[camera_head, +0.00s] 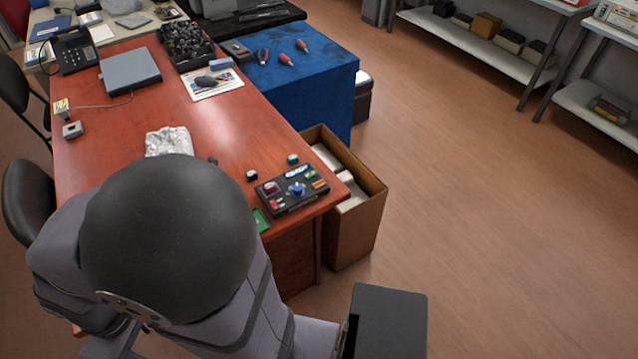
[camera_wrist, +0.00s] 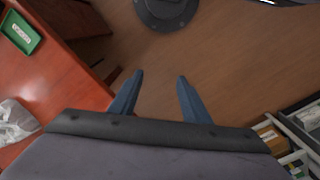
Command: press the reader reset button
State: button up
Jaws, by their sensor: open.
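A black control box (camera_head: 292,191) lies on the red-brown desk (camera_head: 225,120) near its right front corner. It carries a dark red button, a blue knob and small coloured keys. I cannot tell which of these is the reader reset button. My gripper (camera_wrist: 157,93) shows in the wrist view with two blue fingers apart and nothing between them. It is over the floor, beside the desk edge. The control box is not visible in the wrist view. In the head view my gripper cannot be made out, and my arm covers the near part of the desk.
A green tray (camera_wrist: 20,32) and a crumpled clear bag (camera_wrist: 14,122) lie on the desk. An open cardboard box (camera_head: 356,222) stands against the desk.

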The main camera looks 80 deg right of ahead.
jog(key=shift+c, duration=0.3)
grip_shut()
dwell(1.3)
